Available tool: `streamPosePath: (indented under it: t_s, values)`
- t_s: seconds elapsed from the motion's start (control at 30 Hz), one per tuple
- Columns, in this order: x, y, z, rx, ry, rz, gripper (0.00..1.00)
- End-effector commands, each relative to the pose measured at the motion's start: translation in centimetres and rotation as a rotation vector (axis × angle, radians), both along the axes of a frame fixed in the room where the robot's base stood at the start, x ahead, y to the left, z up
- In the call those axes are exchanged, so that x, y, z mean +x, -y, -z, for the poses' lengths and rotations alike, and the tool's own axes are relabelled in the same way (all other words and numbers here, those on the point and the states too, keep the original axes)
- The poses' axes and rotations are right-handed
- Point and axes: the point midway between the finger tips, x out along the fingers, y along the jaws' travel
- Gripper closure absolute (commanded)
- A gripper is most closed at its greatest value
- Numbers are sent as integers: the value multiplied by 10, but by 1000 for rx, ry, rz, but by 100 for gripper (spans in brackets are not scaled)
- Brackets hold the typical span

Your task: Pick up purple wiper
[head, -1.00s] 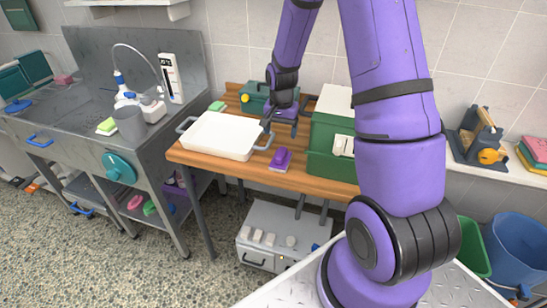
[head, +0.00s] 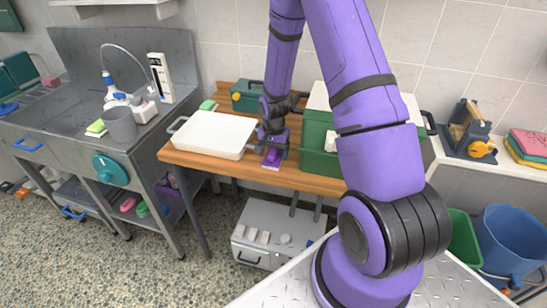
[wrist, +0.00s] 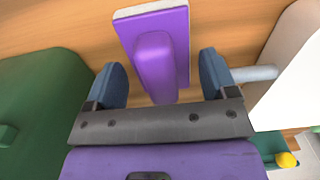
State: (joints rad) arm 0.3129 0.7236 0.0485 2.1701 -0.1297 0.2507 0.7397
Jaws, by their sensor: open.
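The purple wiper (wrist: 178,52) lies on the wooden table (head: 185,158). It has a flat purple plate with a pale edge and a raised purple grip. In the head view the wiper (head: 272,163) is partly hidden by my gripper (head: 273,148), which is right over it. In the wrist view my gripper (wrist: 163,80) is open, with one dark finger on each side of the wiper's grip. Both fingers appear apart from the grip.
A white tray (head: 212,135) stands just left of the wiper. A green box (head: 318,131) stands close on the right. A green toolbox (head: 247,96) is behind.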

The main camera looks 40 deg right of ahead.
Motion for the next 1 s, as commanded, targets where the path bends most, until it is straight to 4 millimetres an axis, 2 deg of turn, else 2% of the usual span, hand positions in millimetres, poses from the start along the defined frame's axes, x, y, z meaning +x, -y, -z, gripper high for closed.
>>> streamPosePath:
  t_s: [0.13, 0.37, 0.4, 0.53, 0.57, 0.87, 1.0]
  values:
    - [0, 0, 11, 1, -1, 0, 21]
    - [0, 0, 12, 0, 0, 0, 21]
    - [0, 0, 12, 0, 0, 0, 26]
    - [0, 0, 12, 0, 0, 0, 56]
    - [0, 0, 12, 0, 0, 0, 59]
    - [0, 0, 11, 0, 1, 0, 59]
    - [1, 0, 4, 0, 3, 0, 59]
